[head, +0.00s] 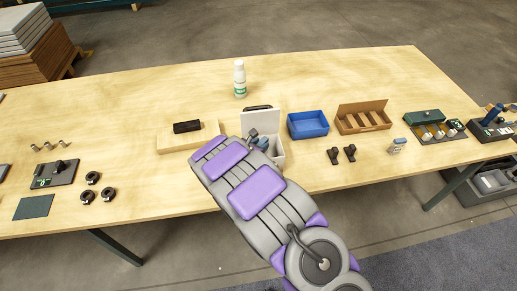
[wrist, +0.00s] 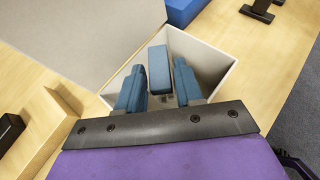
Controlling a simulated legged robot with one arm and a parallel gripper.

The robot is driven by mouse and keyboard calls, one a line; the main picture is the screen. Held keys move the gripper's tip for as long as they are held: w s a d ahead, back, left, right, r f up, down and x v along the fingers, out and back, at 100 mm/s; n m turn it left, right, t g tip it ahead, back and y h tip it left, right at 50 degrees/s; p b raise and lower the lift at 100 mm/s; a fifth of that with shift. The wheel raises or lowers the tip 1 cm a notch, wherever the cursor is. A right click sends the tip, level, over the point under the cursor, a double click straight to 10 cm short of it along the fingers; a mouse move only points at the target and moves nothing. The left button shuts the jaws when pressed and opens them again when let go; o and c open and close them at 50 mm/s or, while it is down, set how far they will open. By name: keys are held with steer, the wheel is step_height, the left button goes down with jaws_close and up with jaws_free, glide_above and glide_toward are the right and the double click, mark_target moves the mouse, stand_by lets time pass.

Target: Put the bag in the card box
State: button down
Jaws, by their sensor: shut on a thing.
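My gripper (wrist: 158,85) is shut on a blue block-like thing (wrist: 159,68), which sits between its two blue-grey fingers. The fingers reach over the open white box (wrist: 205,52), and its inside shows around them. In the head view my arm hides part of this white box (head: 278,152). A small clear bag-like item (head: 397,146) with a blue top lies on the table in front of the card box. I cannot tell whether the held thing is a bag.
The blue tray (head: 308,124) is between the white box and card box. Two black brackets (head: 341,155) lie in front. A white bottle (head: 240,79) stands behind. A wooden board (head: 188,136) with a black block is left. The table's back right is clear.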

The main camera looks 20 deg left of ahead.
steer(key=shift+d+f, duration=0.15)
steer(key=shift+f, duration=0.55)
